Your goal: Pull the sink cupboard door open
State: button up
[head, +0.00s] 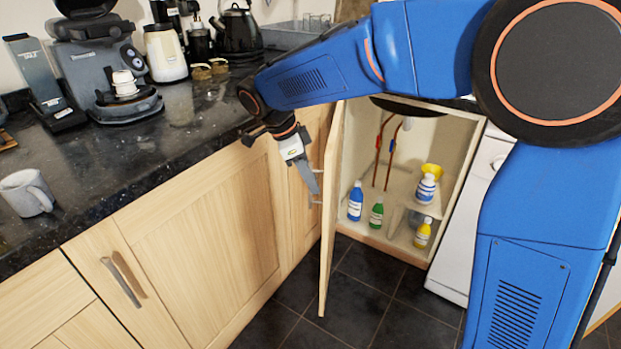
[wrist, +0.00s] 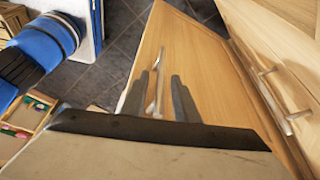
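The pale wooden sink cupboard door (head: 331,200) stands well open, seen nearly edge-on in the head view. In the wrist view its front face (wrist: 200,68) fills the middle. Its metal bar handle (wrist: 161,64) runs lengthwise between the two dark fingers of my gripper (wrist: 163,75). Gaps show beside the handle, so the fingers look open around it. In the head view my gripper (head: 311,182) is at the door's outer face, left of the opening. The cupboard interior (head: 357,165) is visible; part of the handle is hidden by the fingers.
Blue (head: 355,203), green (head: 376,214) and yellow (head: 422,234) bottles stand inside the cupboard, near copper pipes. Closed cabinets (head: 205,230) lie left of the door. A white appliance (head: 470,230) stands right. The dark tiled floor (head: 350,300) before the opening is clear.

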jog(key=w+v, duration=0.1)
jog(key=v, duration=1.6)
jog(key=shift+s+r, duration=0.2)
jog(key=shift+s, duration=0.3)
jog(key=shift+a, duration=0.1)
